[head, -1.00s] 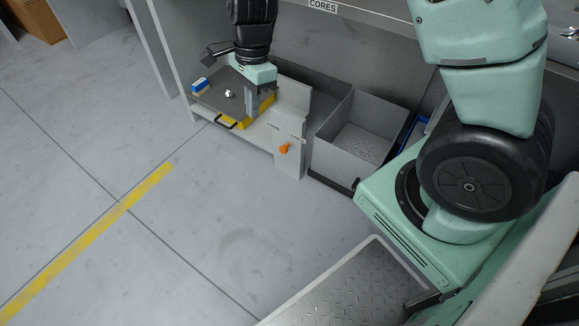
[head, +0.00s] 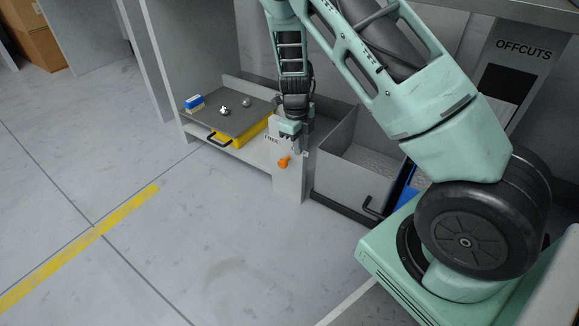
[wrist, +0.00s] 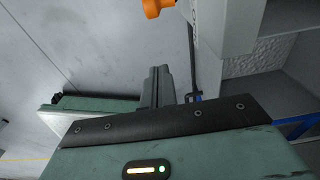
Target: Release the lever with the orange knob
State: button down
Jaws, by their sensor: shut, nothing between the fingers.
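The orange knob (head: 284,162) is low on the front of a grey post (head: 290,183); it also shows at the top edge of the wrist view (wrist: 157,8). The lever behind the knob is hardly visible. My gripper (head: 296,143) is over the top of the post, a little above the knob, and appears apart from it. In the wrist view its fingers (wrist: 157,84) are together, with nothing between them. A label reading "FREE" is partly visible on the post; the rest is covered by my gripper.
A grey open bin (head: 345,172) stands close on the right. The floor in front is clear.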

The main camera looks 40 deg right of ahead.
aim_at(282, 163)
notch_tip(282, 163, down, 11)
jog(key=b, duration=0.8)
jog(key=shift+w+a+r+b, duration=0.35)
jog(key=shift+w+r, duration=0.15)
jog(key=shift+w, duration=0.25)
jog(key=shift+w+a+r+b, duration=0.2)
jog(key=shift+w+r+b, duration=0.15)
jog(key=shift+w+r, duration=0.25)
jog(key=shift+w+r+p, duration=0.1)
jog(key=shift+w+p, duration=0.05)
jog(key=shift+p, duration=0.3)
jog(key=shift+w+g+p, duration=0.1)
jog(key=shift+g+p, duration=0.2)
jog(key=shift+p, duration=0.3)
jog(key=shift+w+a+r+p, duration=0.1)
jog(key=shift+a+p, duration=0.05)
jog(key=shift+p, duration=0.4)
